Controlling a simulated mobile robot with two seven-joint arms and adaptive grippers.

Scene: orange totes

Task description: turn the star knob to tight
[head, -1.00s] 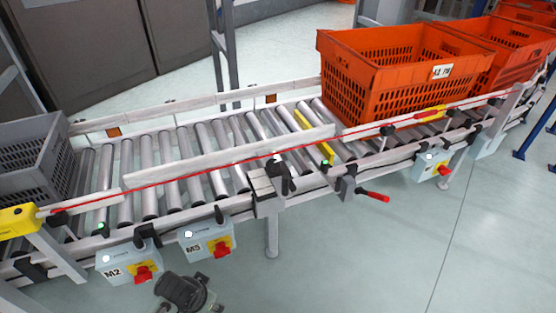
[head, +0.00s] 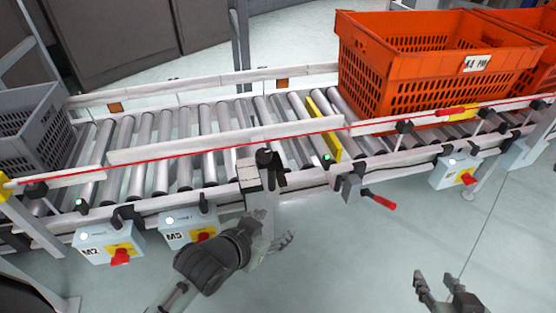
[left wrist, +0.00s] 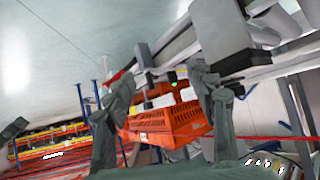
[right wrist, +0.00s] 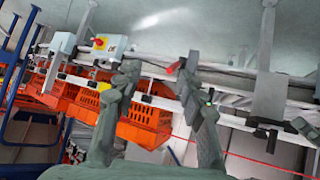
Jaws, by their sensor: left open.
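A dark knob (head: 264,157), which looks like the star knob, sits on a pale clamp block (head: 248,176) at the conveyor's near rail. Its lobes and any tight marking are too small to read. My left gripper (head: 276,243) is below and in front of the clamp, apart from the knob. Its two fingers stand apart and empty in the left wrist view (left wrist: 160,74). My right gripper (head: 440,280) is low at the right, over the floor and far from the knob. Its fingers are spread and empty in the right wrist view (right wrist: 160,65).
A red-handled crank (head: 380,200) juts from the rail right of the knob. Switch boxes M2 (head: 92,243) and M5 (head: 175,232) hang at the left. An orange tote (head: 375,75) and a grey crate (head: 45,140) stand on the conveyor. Open floor lies at front right.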

